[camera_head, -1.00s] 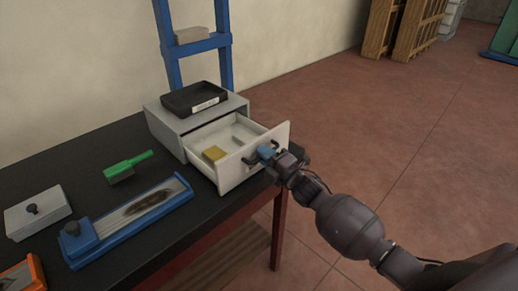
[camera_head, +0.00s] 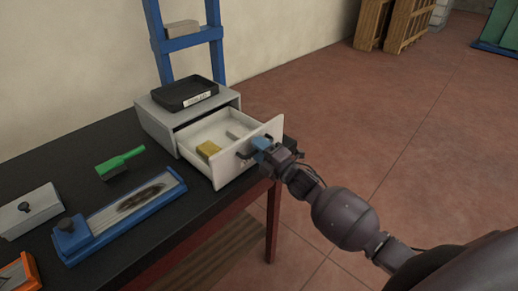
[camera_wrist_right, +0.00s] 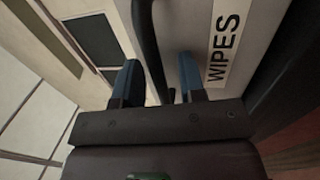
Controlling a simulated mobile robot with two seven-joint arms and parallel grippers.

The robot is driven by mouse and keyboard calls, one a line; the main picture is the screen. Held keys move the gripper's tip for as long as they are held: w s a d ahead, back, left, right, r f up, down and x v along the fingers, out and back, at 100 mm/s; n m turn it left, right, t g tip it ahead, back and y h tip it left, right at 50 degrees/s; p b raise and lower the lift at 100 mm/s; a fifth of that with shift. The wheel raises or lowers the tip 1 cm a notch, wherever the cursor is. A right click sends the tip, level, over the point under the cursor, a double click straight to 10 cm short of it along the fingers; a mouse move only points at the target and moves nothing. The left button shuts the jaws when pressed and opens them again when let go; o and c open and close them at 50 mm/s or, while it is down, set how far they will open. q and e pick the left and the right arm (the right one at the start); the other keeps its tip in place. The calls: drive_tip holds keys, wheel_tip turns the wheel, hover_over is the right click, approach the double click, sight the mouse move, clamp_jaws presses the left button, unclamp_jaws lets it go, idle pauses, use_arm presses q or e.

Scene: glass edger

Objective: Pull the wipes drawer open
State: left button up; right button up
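The white wipes drawer (camera_head: 232,165) stands pulled out of its grey cabinet (camera_head: 150,118) on the black table. Inside it lie a yellow block (camera_head: 208,148) and a small grey piece. My right gripper (camera_head: 262,146) is at the dark bar handle (camera_head: 243,155) on the drawer front. In the right wrist view its blue fingers (camera_wrist_right: 159,80) stand apart on either side of the handle (camera_wrist_right: 148,45), with gaps showing beside the bar, so it looks open around it. The "WIPES" label (camera_wrist_right: 222,48) shows on the drawer front. My left gripper is not in view.
A black tray (camera_head: 186,93) sits on the cabinet. A green-handled brush (camera_head: 120,160), a blue-framed stone (camera_head: 130,205) and a white knobbed box (camera_head: 30,212) lie on the table (camera_head: 70,165). Open floor (camera_head: 340,120) lies to the right.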

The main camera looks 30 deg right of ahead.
drive_tip(key=b+v, duration=0.1)
drive_tip(key=v, duration=0.9)
drive_tip(key=shift+s+d, duration=0.15)
drive_tip(key=shift+s, duration=0.25)
drive_tip(key=s+a+f+m+g+h, duration=0.2)
drive_tip(key=s+f+m+g+h, duration=0.1)
drive_tip(key=s+f+m, duration=0.5)
drive_tip(key=s+a+f+m+g+h, duration=0.2)
drive_tip(key=s+f+m+g+h, duration=0.2)
drive_tip(key=s+f+m, duration=0.5)
drive_tip(key=s+m, duration=0.1)
drive_tip(key=m, duration=0.3)
drive_tip(key=shift+s+f, duration=0.2)
drive_tip(key=shift+s, duration=0.2)
